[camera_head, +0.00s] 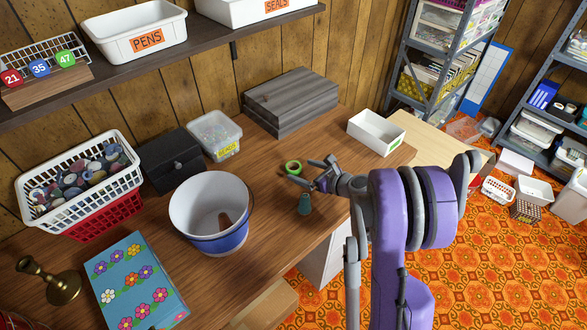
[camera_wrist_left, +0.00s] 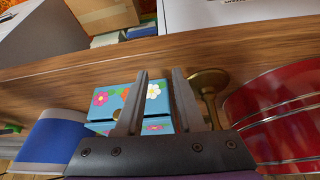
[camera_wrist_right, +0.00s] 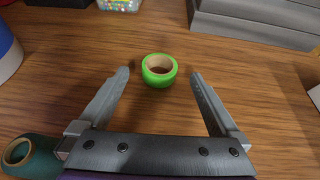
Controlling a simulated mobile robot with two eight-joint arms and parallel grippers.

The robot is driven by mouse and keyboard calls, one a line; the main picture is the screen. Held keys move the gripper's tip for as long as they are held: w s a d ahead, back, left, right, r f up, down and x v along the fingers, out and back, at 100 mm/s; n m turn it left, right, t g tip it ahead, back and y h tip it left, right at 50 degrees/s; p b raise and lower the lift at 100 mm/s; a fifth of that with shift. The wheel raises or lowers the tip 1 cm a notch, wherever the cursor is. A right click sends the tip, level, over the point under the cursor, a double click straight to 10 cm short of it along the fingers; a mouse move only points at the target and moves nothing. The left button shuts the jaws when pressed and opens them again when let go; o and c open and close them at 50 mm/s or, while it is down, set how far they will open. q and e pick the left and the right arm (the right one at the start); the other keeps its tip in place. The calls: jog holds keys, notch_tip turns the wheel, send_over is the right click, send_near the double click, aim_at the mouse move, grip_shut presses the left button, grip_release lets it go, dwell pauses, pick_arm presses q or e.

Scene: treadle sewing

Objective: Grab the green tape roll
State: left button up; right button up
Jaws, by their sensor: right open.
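The green tape roll (camera_head: 293,167) lies flat on the wooden table, just beyond my right gripper. In the right wrist view the green tape roll (camera_wrist_right: 159,71) sits ahead of and between the two spread fingers, not touching either. My right gripper (camera_head: 308,172) is open and empty, low over the table; it also shows in the right wrist view (camera_wrist_right: 159,75). My left gripper (camera_wrist_left: 159,75) shows only in its own wrist view, with its fingers apart and nothing between them, in front of a flowered blue box (camera_wrist_left: 130,102).
A teal spool-like object (camera_head: 305,204) stands close beside my right gripper. A white-and-blue bucket (camera_head: 236,240), a grey stack (camera_head: 291,100), a bead tub (camera_head: 215,134) and a white tray (camera_head: 376,133) surround the area. Bare table lies around the tape.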

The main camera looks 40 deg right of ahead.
aim_at(296, 168)
jog(key=x, duration=0.3)
jog(key=shift+w+f, duration=0.2)
jog(key=shift+w, duration=0.2)
jog(key=shift+s, duration=0.1)
jog(key=c, duration=1.4)
jog(key=shift+r, duration=0.1)
